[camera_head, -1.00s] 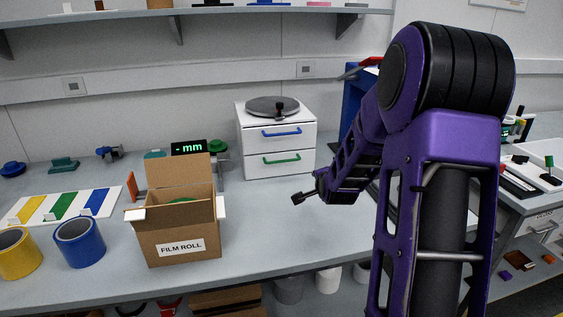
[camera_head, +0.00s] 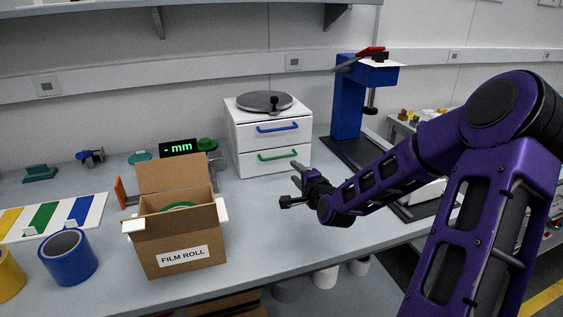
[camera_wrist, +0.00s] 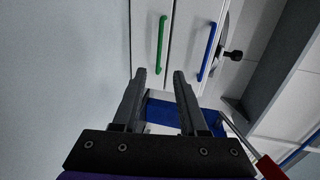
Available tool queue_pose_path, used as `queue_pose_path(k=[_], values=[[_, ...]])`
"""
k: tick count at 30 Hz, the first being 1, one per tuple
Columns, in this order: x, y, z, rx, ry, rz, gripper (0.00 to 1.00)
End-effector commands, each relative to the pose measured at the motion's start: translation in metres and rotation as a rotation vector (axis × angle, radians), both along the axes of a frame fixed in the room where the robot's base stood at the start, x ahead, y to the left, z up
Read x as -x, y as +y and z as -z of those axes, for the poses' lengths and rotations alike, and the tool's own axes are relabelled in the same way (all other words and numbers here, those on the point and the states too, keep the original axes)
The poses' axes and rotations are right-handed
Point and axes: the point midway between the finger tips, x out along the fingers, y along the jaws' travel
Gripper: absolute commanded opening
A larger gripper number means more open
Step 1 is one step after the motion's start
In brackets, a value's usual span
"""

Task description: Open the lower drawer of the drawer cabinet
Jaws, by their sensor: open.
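A white drawer cabinet (camera_head: 233,146) stands on the bench with two shut drawers. The upper drawer has a blue handle (camera_head: 277,128). The lower drawer (camera_head: 254,166) has a green handle (camera_head: 277,156). My gripper (camera_head: 290,185) is in front of the cabinet, a little right of and below the green handle, and apart from it. In the wrist view the picture is turned sideways; my open, empty gripper (camera_wrist: 159,75) points toward the cabinet front, with the green handle (camera_wrist: 162,44) ahead of the left finger and the blue handle (camera_wrist: 208,50) ahead of the right.
A grey round plate (camera_head: 264,101) with a dark knob lies on the cabinet. A blue press (camera_head: 347,105) stands to its right. An open carton (camera_head: 184,254) marked FILM ROLL is at front left. Bench surface before the drawers is clear.

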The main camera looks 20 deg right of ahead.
Motion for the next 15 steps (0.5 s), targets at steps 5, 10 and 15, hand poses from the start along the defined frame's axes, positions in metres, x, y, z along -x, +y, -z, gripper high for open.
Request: queue_pose_path(k=[5,10,15], values=[[-0.04,0.001,0.01,-0.002,0.001,-0.002,0.42],[-0.076,0.001,0.018,-0.001,0.001,-0.002,0.42],[-0.104,0.0,0.023,0.0,0.002,0.0,0.42]])
